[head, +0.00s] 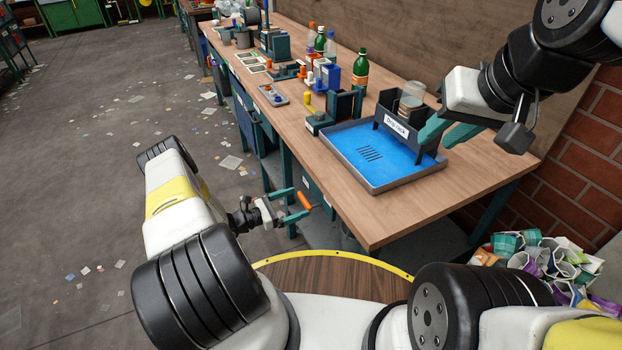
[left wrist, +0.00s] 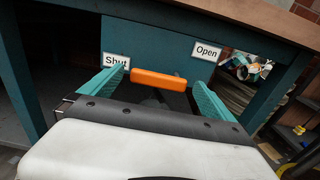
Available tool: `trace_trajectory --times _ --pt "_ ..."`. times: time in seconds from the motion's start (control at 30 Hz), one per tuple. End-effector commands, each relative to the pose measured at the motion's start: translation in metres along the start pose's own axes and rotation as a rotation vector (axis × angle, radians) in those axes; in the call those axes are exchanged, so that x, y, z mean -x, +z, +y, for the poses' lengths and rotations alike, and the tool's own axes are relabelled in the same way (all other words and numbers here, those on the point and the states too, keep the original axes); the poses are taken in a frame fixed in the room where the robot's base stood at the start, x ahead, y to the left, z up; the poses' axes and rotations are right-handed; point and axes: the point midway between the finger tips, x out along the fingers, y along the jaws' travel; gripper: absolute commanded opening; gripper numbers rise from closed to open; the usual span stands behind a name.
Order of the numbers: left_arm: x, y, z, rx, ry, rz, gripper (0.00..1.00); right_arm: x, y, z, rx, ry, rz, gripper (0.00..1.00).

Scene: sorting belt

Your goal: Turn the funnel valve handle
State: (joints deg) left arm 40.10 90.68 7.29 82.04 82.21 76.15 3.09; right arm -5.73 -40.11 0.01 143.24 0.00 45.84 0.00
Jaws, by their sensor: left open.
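The orange valve handle (head: 305,200) is in front of the table's near side, below the tabletop. In the left wrist view the handle (left wrist: 158,77) lies nearly level in front of a teal panel (left wrist: 150,40). A "Shut" label (left wrist: 116,60) is at its upper left and an "Open" label (left wrist: 207,50) at its upper right. My left gripper (head: 296,207) is open, its teal fingers to either side of the handle. The left finger is close to the handle's left end; contact cannot be told. My right gripper (head: 448,132) is open above the table's right part, with nothing seen between its fingers.
A blue-floored tray (head: 370,155) and a dark labelled rack (head: 397,127) with a clear jar (head: 411,98) stand near my right gripper. Bottles (head: 360,68) stand farther back. Crumpled scrap (head: 540,262) lies at lower right. The tabletop's near right corner is bare.

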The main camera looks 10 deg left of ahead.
Motion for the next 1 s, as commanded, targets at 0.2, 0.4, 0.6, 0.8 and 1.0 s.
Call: trace_trajectory --times 0.2,0.4,0.6,0.8,1.0 --pt "-0.031 0.0 -0.001 -0.001 -0.003 0.002 1.0 0.0 0.0 0.0 0.0 0.0 0.0 0.29" --pt "-0.04 0.0 -0.001 0.0 -0.001 0.002 1.0 0.0 0.0 0.0 0.0 0.0 0.0 0.29" --pt "-0.04 0.0 0.0 0.0 -0.001 0.002 1.0 0.0 0.0 0.0 0.0 0.0 0.0 0.29" --pt "-0.04 0.0 0.0 -0.001 -0.001 0.002 0.61 0.0 0.0 0.0 0.0 0.0 0.0 0.29" --pt "-0.04 0.0 0.0 -0.001 -0.001 0.002 0.21 0.0 0.0 0.0 0.0 0.0 0.0 0.29"
